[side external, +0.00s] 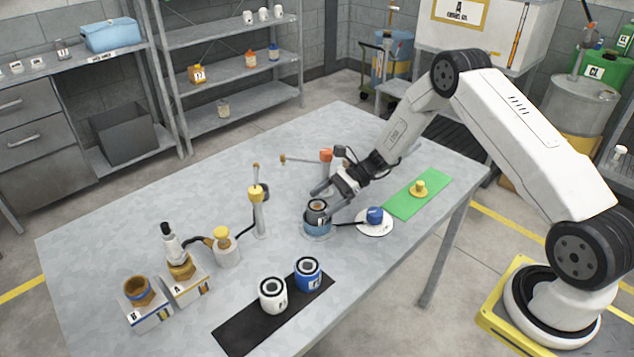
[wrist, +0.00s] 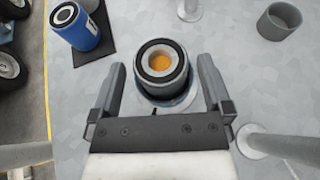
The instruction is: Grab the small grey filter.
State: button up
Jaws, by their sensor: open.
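The small grey filter (side external: 317,206) has a black ring on top and stands upright in a blue holder (side external: 316,230) near the middle of the table. In the wrist view the grey filter (wrist: 161,72) shows from above, with an orange centre inside its ring. My gripper (side external: 327,202) is open, with its fingers around the filter. In the wrist view my gripper (wrist: 161,75) has one finger on each side of it, with a gap left and right. How far down the fingers reach is hard to tell.
A white filter (side external: 273,294) and a blue filter (side external: 308,274) stand on a black mat (side external: 240,335). A white plate (side external: 375,228) with a blue piece lies right of the holder. A green mat (side external: 405,205) lies further right. An oil can (side external: 257,205) stands left.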

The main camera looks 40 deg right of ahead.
jog(key=shift+x, duration=1.5)
jog(key=shift+r, duration=0.1)
jog(key=c, duration=1.3)
jog(key=shift+r, duration=0.15)
jog(key=shift+r, duration=0.8)
jog(key=s+r, duration=0.3)
jog(key=s, duration=0.1)
jog(key=s+r, duration=0.4)
jog(key=s, duration=0.1)
jog(key=s+r, duration=0.4)
jog(key=s, duration=0.1)
